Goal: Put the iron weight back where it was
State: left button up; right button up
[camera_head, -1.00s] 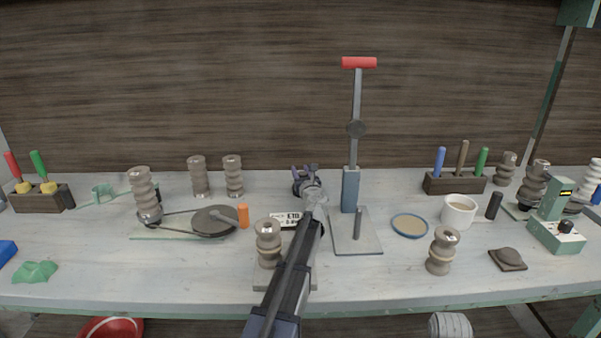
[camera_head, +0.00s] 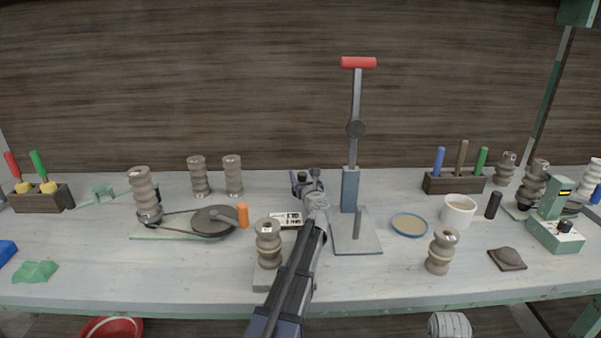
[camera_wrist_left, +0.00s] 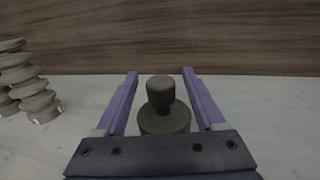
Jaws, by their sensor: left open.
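The iron weight (camera_wrist_left: 163,118), dark and round with a knob on top, stands upright on the bench in the left wrist view. It lies between the two purple fingers of my left gripper (camera_wrist_left: 160,73), with a gap on each side. The fingers are open. In the head view my left gripper (camera_head: 306,179) is over the back of the bench, left of the lever press; there the gripper and wrist largely hide the weight. My right gripper is not in view.
The lever press (camera_head: 357,237) with a red handle stands just right of my arm. A grey-brown turned piece (camera_head: 268,240) stands close left of my forearm, by a small lettered display (camera_head: 284,221). Two turned pieces (camera_head: 233,178) stand further left at the back.

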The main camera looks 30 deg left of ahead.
pick_arm(q)
jog(key=v, duration=0.9)
